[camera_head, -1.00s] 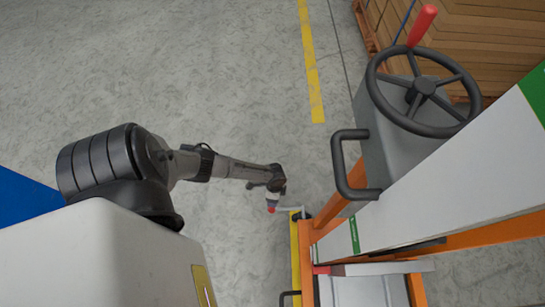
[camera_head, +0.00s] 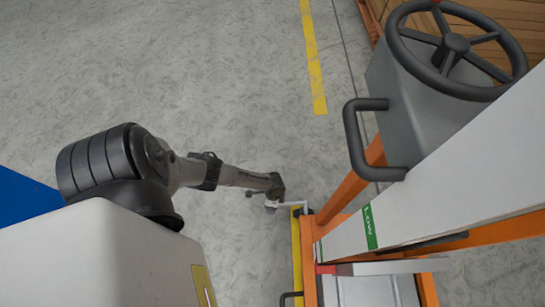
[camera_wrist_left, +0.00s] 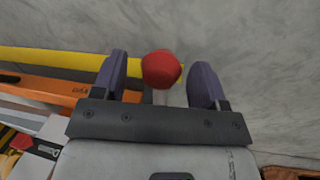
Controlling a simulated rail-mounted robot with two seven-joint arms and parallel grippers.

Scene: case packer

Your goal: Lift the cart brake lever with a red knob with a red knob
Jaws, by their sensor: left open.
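The brake lever's red knob (camera_wrist_left: 161,69) sits between the two dark fingers of my left gripper (camera_wrist_left: 160,62) in the left wrist view. The fingers are open, with a gap on each side of the knob. In the head view my left gripper (camera_head: 273,200) is low, at the cart's left edge, by the pale lever rod (camera_head: 294,204). The red knob is hidden there. My right gripper is not in view.
The orange cart frame (camera_head: 309,262) has a yellow edge bar (camera_head: 296,250). Above it, to the right, stand a grey box with a black handwheel (camera_head: 456,45) and a black handle (camera_head: 354,140). Open grey floor (camera_head: 200,70) lies left of the cart.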

